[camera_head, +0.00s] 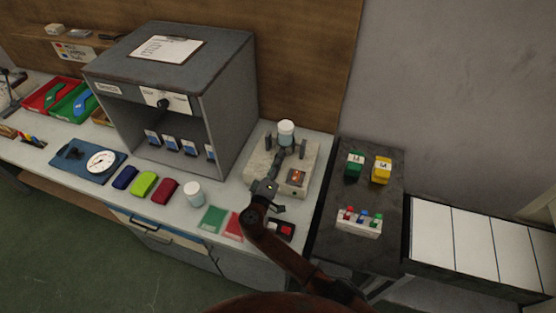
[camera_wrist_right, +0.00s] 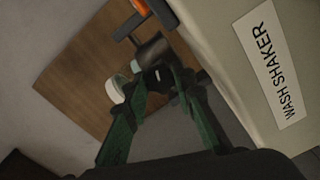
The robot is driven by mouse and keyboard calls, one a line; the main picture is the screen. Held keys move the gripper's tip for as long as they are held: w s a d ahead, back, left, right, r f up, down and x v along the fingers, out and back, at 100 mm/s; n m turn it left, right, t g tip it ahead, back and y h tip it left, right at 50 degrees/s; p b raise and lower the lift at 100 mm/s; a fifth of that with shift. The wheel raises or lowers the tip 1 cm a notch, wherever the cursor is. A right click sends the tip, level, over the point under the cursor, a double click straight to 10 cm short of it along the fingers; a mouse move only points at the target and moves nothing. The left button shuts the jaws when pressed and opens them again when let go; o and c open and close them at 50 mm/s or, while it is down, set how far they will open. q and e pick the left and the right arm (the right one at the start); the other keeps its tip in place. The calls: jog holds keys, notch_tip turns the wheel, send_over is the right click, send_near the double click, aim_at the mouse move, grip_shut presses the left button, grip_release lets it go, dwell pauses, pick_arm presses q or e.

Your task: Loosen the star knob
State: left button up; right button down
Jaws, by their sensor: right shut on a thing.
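The wash shaker (camera_head: 258,165) is a beige box near the right end of the bench; its "WASH SHAKER" label (camera_wrist_right: 272,62) shows in the right wrist view. A bottle with a white top (camera_head: 286,129) stands on it between dark posts. My right gripper (camera_head: 277,164) reaches over the shaker, just in front of the bottle. In the right wrist view its fingers (camera_wrist_right: 156,76) close together at a dark, rounded knob-like part (camera_wrist_right: 153,50), which I take for the star knob. The fingers hide part of it, and its star shape is not clear. My left gripper is out of view.
A lit orange switch (camera_head: 297,177) is on the shaker, right of my gripper. A grey cabinet (camera_head: 228,110) stands to the left. A dark side table (camera_head: 335,257) stands right.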

jog(key=n+p, duration=0.1)
jog(key=n, duration=0.1)
jog(key=n+p, duration=0.1)
jog(key=n, duration=0.1)
jog(key=shift+a+r+n, duration=0.1)
jog(key=shift+r+n, duration=0.1)
jog(key=shift+n, duration=0.1)
jog(key=n+p, duration=0.3)
jog(key=n, duration=0.2)
jog(key=n+p, duration=0.3)
jog(key=n, duration=0.2)
jog(key=shift+n, duration=0.4)
jog(key=n+p, duration=0.2)
jog(key=n, duration=0.1)
jog(key=shift+n, duration=0.4)
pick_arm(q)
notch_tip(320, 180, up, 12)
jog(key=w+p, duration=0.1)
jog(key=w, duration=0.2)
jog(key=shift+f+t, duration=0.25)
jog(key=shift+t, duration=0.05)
pick_arm(e)
jog(key=shift+f+n, duration=0.15)
jog(key=shift+n, duration=0.45)
jog(key=c, duration=1.6)
grip_release()
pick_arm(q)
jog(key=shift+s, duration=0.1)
